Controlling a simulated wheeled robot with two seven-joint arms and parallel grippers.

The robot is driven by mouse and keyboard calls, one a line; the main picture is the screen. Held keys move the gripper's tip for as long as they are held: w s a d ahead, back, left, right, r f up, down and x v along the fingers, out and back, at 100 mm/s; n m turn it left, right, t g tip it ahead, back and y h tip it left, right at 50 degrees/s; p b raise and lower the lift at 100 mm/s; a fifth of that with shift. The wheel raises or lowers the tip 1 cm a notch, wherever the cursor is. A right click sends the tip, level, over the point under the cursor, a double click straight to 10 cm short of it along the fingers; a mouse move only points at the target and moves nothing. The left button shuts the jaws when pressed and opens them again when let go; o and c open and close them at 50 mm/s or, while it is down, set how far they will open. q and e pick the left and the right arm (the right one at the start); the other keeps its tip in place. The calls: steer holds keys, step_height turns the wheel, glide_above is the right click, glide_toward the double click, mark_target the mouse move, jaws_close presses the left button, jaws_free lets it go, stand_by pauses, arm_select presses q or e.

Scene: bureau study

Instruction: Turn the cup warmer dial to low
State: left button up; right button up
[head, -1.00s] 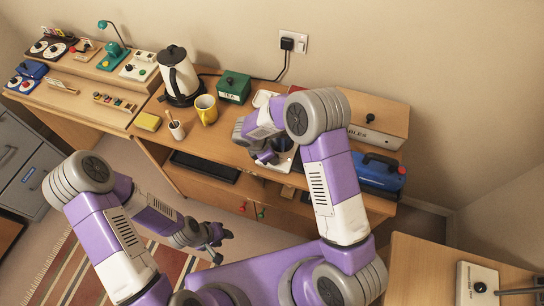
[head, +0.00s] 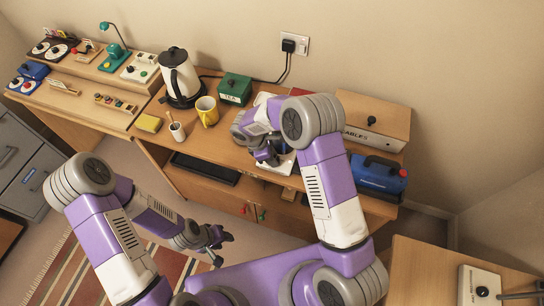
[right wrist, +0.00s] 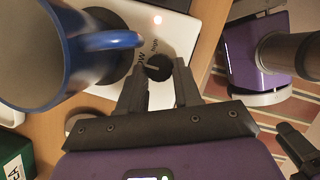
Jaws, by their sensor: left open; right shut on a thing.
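The cup warmer (right wrist: 181,42) is a white plate with a round black pad, partly hidden under my right arm in the head view (head: 272,168). Its black dial (right wrist: 158,67) sits by printed labels, of which "high" and part of "low" can be read. My right gripper (right wrist: 160,72) is shut on the dial, one finger on each side. The dial's exact setting is hard to tell. A blue mug (right wrist: 75,55) stands over the pad, beside the gripper. My left gripper (head: 217,245) is open and empty, low in front of the desk, away from the warmer.
A yellow mug (head: 207,110), a green tea box (head: 235,88) and a kettle (head: 179,76) stand left of the warmer. A blue case (head: 378,176) and a wooden box (head: 375,113) stand right of it.

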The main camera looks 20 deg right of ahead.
steer(key=o, duration=1)
steer(key=shift+o, duration=0.2)
steer(key=v, duration=0.7)
steer(key=shift+r+p, duration=0.3)
steer(key=shift+p, duration=0.15)
steer(key=shift+a, duration=0.1)
